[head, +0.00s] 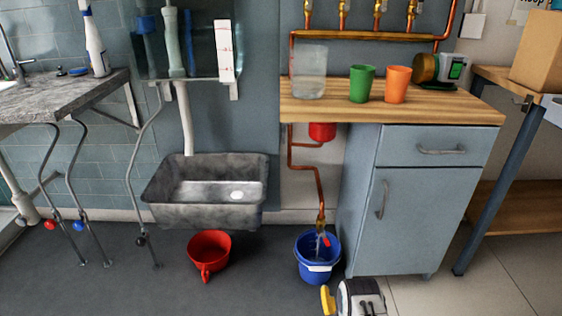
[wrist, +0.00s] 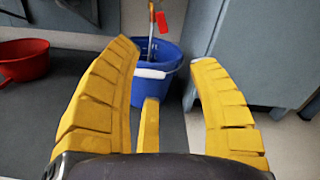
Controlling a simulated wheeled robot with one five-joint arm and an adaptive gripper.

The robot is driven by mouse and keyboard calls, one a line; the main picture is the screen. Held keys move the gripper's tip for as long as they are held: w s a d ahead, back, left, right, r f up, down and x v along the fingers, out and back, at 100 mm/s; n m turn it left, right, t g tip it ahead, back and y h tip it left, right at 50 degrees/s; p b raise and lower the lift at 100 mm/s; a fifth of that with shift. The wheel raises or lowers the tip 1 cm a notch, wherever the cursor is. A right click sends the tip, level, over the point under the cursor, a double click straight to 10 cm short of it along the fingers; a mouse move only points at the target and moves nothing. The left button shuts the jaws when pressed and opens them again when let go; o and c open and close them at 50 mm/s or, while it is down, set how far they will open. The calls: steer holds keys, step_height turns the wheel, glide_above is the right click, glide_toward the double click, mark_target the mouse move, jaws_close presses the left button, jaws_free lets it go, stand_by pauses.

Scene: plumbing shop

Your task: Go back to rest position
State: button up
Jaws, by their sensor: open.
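My gripper (wrist: 165,65) has yellow ribbed fingers, spread apart and empty in the wrist view. In the head view my gripper (head: 328,300) shows at the bottom edge, only partly in frame. A blue bucket (head: 317,270) stands on the floor just beyond it, under a copper pipe with a tap (head: 320,222) that has a red tag or handle. The blue bucket (wrist: 150,92) also shows beyond the fingers in the wrist view. The fingers appear apart from the bucket.
A red jug (head: 208,252) stands on the dark floor below a grey sink (head: 205,205). A grey cabinet (head: 415,225) stands to the right, close to the bucket. Its wooden top (head: 450,108) holds a green cup (head: 362,84) and an orange cup (head: 397,85). The front left floor is clear.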

steer(key=w+r+n+g+p, duration=0.35)
steer(key=r+n+p, duration=0.35)
steer(key=r, duration=1.2)
steer(key=w+r+n+g+p, duration=0.2)
steer(key=w+r+n+p, duration=0.3)
steer(key=r+p, duration=0.95)
steer(key=s+r+n+g+p, duration=0.2)
steer(key=s+r+n, duration=0.25)
steer(key=r, duration=0.75)
steer(key=s+r+n+g+p, duration=0.1)
steer(key=s+r+n+p, duration=0.3)
steer(key=r, duration=0.8)
steer(key=s+r+n+g+p, duration=0.2)
steer(key=s+r, duration=0.5)
steer(key=s, duration=0.4)
steer(key=s+r+n+g+p, duration=0.2)
steer(key=s+r+n+p, duration=0.3)
steer(key=s, duration=0.6)
steer(key=s+r+n+g+p, duration=0.2)
steer(key=s+r+p, duration=0.3)
steer(key=s+r, duration=0.3)
steer(key=s+n, duration=0.1)
steer(key=s, duration=0.2)
steer(key=shift+d+r+n, duration=0.15)
steer(key=shift+r+n, duration=0.2)
